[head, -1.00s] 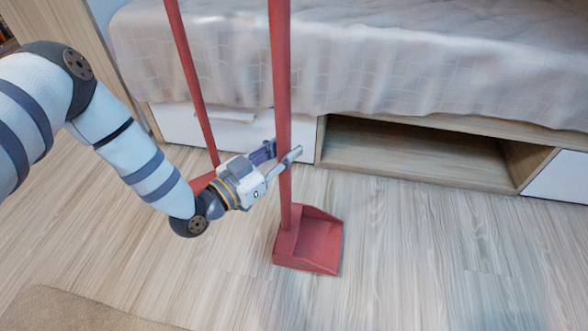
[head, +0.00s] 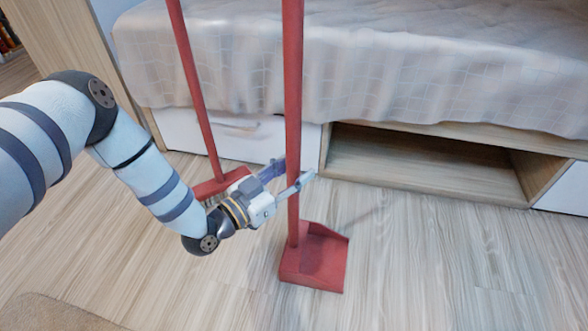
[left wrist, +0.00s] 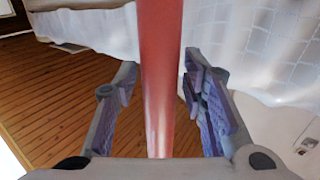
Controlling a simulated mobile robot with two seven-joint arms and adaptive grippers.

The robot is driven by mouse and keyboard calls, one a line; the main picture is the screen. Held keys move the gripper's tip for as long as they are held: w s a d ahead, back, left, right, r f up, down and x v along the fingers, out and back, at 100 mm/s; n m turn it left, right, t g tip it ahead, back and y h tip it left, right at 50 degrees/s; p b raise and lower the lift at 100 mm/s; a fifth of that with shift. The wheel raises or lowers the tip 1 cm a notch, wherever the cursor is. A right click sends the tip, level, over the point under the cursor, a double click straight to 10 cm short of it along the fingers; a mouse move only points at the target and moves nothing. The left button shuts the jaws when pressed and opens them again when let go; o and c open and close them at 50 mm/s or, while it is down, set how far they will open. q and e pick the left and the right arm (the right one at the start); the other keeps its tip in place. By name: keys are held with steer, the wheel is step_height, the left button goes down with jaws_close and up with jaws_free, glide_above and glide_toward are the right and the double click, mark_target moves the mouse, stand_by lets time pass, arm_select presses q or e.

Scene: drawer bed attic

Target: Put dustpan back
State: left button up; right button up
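The red dustpan (head: 314,262) stands upright on the wood floor in the head view, its long red handle (head: 293,90) rising past the top edge. My left gripper (head: 290,177) is around the handle low down, one finger on each side. In the left wrist view the handle (left wrist: 160,80) runs between the two open fingers (left wrist: 158,85), with visible gaps on both sides. A red broom (head: 200,100) stands to the left, its head (head: 215,184) on the floor, partly hidden behind my gripper. My right gripper is not in view.
A bed with a pale quilt (head: 390,70) stands behind. Its base has a white drawer front (head: 225,130) at left and an open compartment (head: 420,165). A rug (head: 50,315) lies at the lower left. The floor at right is clear.

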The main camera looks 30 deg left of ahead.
arm_select(q)
steer(key=shift+s+r, duration=0.1)
steer(key=shift+r, duration=0.2)
steer(key=p+v, duration=0.4)
steer(key=v, duration=0.8)
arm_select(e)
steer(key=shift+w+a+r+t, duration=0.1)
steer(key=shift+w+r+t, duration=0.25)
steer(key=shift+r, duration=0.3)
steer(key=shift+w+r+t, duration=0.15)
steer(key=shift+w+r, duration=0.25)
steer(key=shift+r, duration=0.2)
